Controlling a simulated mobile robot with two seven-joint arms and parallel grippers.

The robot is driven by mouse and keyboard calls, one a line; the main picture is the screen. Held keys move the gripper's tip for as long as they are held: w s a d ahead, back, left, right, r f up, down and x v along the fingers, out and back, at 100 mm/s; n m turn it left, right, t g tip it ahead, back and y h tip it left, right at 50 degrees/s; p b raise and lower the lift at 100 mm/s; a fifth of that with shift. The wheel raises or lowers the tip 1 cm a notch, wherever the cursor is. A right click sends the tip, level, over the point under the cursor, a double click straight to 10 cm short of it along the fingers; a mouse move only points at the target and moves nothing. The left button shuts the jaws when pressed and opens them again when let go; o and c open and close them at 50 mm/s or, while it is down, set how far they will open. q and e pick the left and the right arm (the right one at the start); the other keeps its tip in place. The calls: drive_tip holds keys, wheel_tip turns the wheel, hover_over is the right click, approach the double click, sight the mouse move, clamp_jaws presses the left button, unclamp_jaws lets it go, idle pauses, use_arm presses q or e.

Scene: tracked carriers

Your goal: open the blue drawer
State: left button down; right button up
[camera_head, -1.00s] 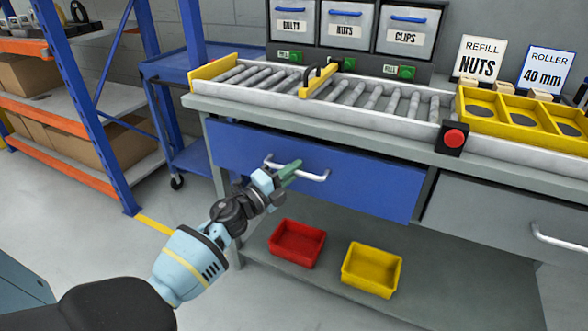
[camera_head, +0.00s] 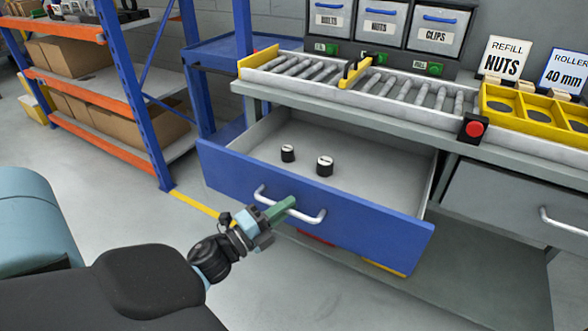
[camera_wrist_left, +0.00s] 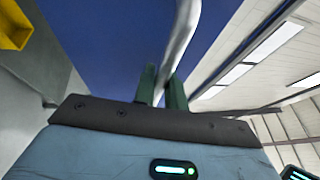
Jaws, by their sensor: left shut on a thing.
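The blue drawer (camera_head: 350,222) is pulled well out of the bench, and its grey inside shows. Two small black cylinders with light tops, one at the left (camera_head: 288,153) and one at the right (camera_head: 325,166), stand on its floor. Its silver bar handle (camera_head: 310,217) is on the front. My left gripper (camera_head: 285,207) has its green fingers shut on the handle, near its middle. In the left wrist view the handle (camera_wrist_left: 181,45) passes between the two green fingers (camera_wrist_left: 162,88). My right gripper is not in view.
A grey drawer (camera_head: 510,200) to the right is closed. A roller conveyor (camera_head: 400,95) and a yellow tray (camera_head: 530,112) stand on the bench top. A blue and orange shelf (camera_head: 110,95) stands at the left. The open drawer mostly hides the red and yellow bins below.

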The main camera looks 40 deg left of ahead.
use_arm(q)
drive_tip(key=shift+s+d, duration=0.2)
drive_tip(key=shift+s, duration=0.5)
drive_tip(key=shift+s+d, duration=0.15)
drive_tip(key=shift+s, duration=0.55)
drive_tip(key=c, duration=1.5)
unclamp_jaws()
drive_tip(key=shift+o, duration=0.2)
drive_tip(key=v, duration=0.7)
drive_tip(key=shift+s, duration=0.4)
drive_tip(key=shift+a+f, duration=0.1)
